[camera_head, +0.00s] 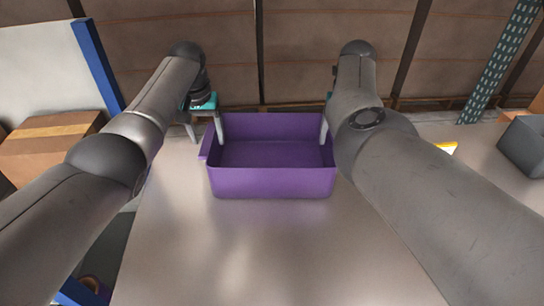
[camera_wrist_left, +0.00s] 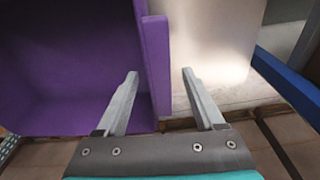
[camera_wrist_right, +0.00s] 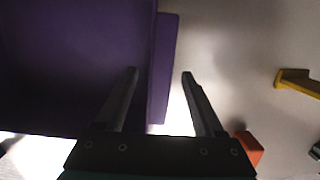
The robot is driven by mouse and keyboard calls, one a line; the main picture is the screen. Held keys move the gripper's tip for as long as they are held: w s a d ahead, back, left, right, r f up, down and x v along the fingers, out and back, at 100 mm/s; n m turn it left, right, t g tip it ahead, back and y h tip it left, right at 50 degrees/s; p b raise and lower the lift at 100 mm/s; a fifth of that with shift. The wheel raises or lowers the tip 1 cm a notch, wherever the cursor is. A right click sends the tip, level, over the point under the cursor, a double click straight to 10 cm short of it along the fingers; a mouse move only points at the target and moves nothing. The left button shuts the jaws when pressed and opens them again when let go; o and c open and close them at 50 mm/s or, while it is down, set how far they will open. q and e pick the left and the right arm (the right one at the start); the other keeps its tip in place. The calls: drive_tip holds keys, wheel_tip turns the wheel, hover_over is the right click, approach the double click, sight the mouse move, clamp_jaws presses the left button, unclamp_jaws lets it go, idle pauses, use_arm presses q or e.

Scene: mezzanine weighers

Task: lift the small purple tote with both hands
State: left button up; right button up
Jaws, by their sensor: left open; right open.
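The small purple tote (camera_head: 272,183) stands upright and looks empty on the pale table in the head view. My left gripper (camera_head: 205,137) is at its left side, open. In the left wrist view the tote's side ledge (camera_wrist_left: 157,62) lies between the open fingers, one finger on the inner side and one outside. My right gripper (camera_wrist_right: 160,73) is open at the tote's right side. In the right wrist view that side's ledge (camera_wrist_right: 163,60) lies between its fingers. In the head view my right arm hides most of the right gripper and the tote's right end.
The pale table (camera_head: 230,245) is clear in front of the tote. A grey bin (camera_head: 525,147) and a yellow item (camera_head: 446,148) are at the right. The right wrist view shows an orange block (camera_wrist_right: 249,148) near that gripper. A cardboard box (camera_head: 45,150) and blue post (camera_head: 97,65) are left.

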use_arm(q)
drive_tip(key=shift+w+f, duration=0.15)
drive_tip(key=shift+f, duration=0.95)
use_arm(e)
drive_tip(key=shift+w+f, duration=0.15)
drive_tip(key=shift+f, duration=0.95)
use_arm(q)
clamp_jaws()
use_arm(e)
clamp_jaws()
drive_tip(key=shift+r, duration=0.1)
